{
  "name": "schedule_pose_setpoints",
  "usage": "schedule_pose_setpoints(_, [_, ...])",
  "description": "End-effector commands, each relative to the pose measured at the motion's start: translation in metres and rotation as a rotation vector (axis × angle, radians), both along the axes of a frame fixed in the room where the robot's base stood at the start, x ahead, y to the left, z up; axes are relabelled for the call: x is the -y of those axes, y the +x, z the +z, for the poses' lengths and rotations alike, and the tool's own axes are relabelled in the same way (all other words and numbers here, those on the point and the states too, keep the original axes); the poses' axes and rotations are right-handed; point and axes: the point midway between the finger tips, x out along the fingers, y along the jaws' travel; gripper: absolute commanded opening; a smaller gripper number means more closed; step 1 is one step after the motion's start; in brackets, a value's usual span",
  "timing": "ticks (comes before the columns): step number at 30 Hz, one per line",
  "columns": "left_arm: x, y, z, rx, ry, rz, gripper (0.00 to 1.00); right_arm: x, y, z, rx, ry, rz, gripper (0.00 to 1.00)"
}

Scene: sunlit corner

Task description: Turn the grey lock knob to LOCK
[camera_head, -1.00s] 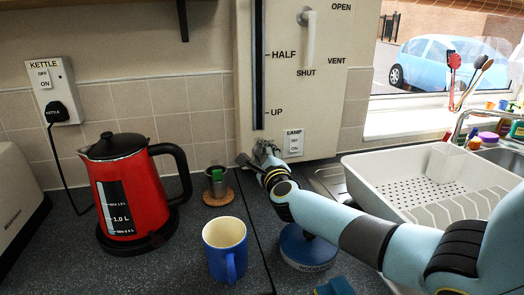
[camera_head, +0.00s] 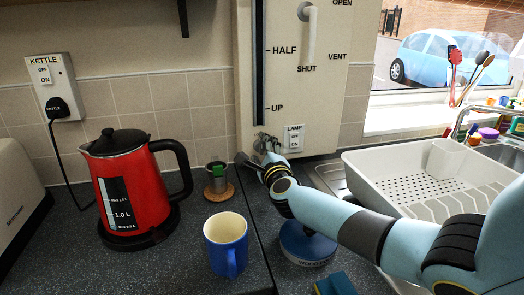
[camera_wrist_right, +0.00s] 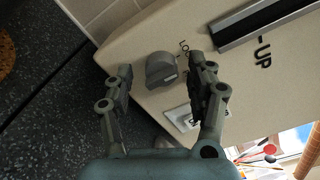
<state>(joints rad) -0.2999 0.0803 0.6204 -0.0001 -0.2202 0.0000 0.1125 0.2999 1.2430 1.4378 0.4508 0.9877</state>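The grey lock knob (camera_wrist_right: 161,70) is a rounded knob on the cream panel in the right wrist view. My right gripper (camera_wrist_right: 160,67) is open, with one finger on each side of the knob. A gap shows on the left side; the right finger looks closer, and I cannot tell whether it touches. In the head view my right gripper (camera_head: 254,153) is at the panel's lower left corner, where I cannot clearly separate the knob from the fingers. My left gripper is not in view.
The cream panel (camera_head: 325,90) has a white handle (camera_head: 308,35) and a LAMP switch (camera_head: 293,139). A blue mug (camera_head: 226,243), a small cup (camera_head: 217,178) on a cork coaster and a red kettle (camera_head: 130,190) stand left of my arm. A white dish rack (camera_head: 365,170) is right.

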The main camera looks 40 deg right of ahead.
Motion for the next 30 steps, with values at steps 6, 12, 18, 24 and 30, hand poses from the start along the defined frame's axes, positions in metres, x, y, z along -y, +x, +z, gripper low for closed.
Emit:
schedule_pose_setpoints(6, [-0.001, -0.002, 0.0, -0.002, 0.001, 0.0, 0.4, -0.001, -0.002, 0.0, 0.001, 0.0, 0.0, 0.56])
schedule_pose_setpoints(12, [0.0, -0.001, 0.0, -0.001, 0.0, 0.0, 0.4, -0.016, -0.029, -0.001, 0.0, 0.002, 0.002, 0.56])
schedule_pose_setpoints(18, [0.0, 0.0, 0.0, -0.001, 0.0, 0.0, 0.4, -0.038, -0.069, -0.001, -0.001, 0.003, 0.001, 0.56])
schedule_pose_setpoints(24, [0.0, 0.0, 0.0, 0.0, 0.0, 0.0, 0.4, -0.054, -0.096, 0.0, 0.0, 0.001, 0.0, 0.56])
schedule_pose_setpoints(30, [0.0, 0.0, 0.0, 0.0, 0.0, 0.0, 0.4, -0.058, -0.105, 0.0, 0.001, 0.0, 0.0, 0.56])
